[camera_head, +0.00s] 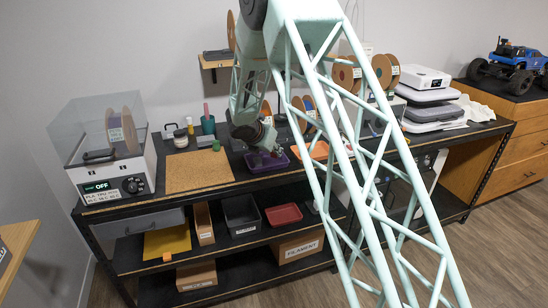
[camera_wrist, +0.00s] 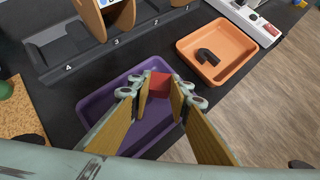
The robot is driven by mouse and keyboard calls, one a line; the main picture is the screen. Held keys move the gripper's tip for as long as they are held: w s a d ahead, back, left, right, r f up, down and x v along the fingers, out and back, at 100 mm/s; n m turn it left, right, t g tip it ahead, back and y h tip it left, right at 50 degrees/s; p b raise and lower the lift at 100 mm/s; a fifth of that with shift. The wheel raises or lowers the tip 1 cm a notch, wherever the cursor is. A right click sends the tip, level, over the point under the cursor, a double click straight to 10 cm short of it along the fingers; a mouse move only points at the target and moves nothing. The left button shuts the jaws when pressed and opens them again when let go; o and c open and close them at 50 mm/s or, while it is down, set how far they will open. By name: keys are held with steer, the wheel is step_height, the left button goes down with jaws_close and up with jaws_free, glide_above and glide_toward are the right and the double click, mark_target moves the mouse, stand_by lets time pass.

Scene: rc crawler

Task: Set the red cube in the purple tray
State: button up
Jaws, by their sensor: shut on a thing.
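The red cube (camera_wrist: 160,84) is between the fingertips of my gripper (camera_wrist: 161,90), which is shut on it. In the wrist view the cube shows over the purple tray (camera_wrist: 98,112); I cannot tell whether it touches the tray floor. The tray lies on the dark bench top, and its near part is partly hidden behind my fingers. In the head view my gripper (camera_head: 265,150) is at the purple tray (camera_head: 256,168), and the cube cannot be made out there.
An orange tray (camera_wrist: 239,46) with a dark curved piece (camera_wrist: 208,57) lies right of the purple tray. A numbered spool rack (camera_wrist: 60,45) stands behind. A filament dryer (camera_head: 110,155) stands at the far left.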

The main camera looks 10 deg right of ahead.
steer(key=shift+f, duration=1.2)
steer(key=shift+f+b, duration=0.2)
steer(key=shift+b, duration=0.2)
steer(key=o, duration=0.7)
steer(key=shift+r, duration=0.2)
steer(key=shift+r, duration=0.1)
steer(key=shift+p+v, duration=0.85)
steer(key=shift+v, duration=5.1)
steer(key=shift+s, duration=0.1)
